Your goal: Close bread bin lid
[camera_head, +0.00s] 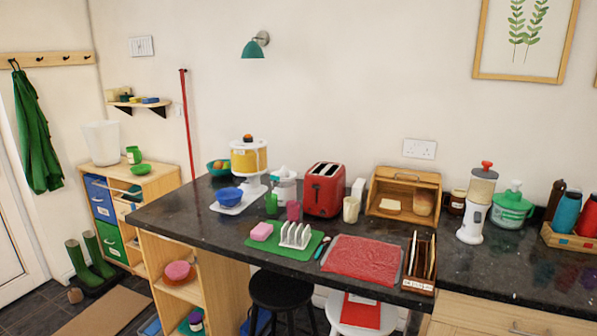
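The wooden bread bin (403,194) stands at the back of the dark granite counter, against the wall, to the right of the red toaster. Its front is open and I see a pale slab-like item (390,205) and a brown loaf (424,203) inside. The lid (406,179) appears raised at the top of the bin, with a small dark handle. Neither of my grippers is in view.
The red toaster (324,190) and a cream mug (351,209) stand left of the bin. A jar (457,202) and a white dispenser (477,205) stand to its right. In front lie a red mat (361,260) and a wooden rack (419,264). Stools (281,290) stand below the counter.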

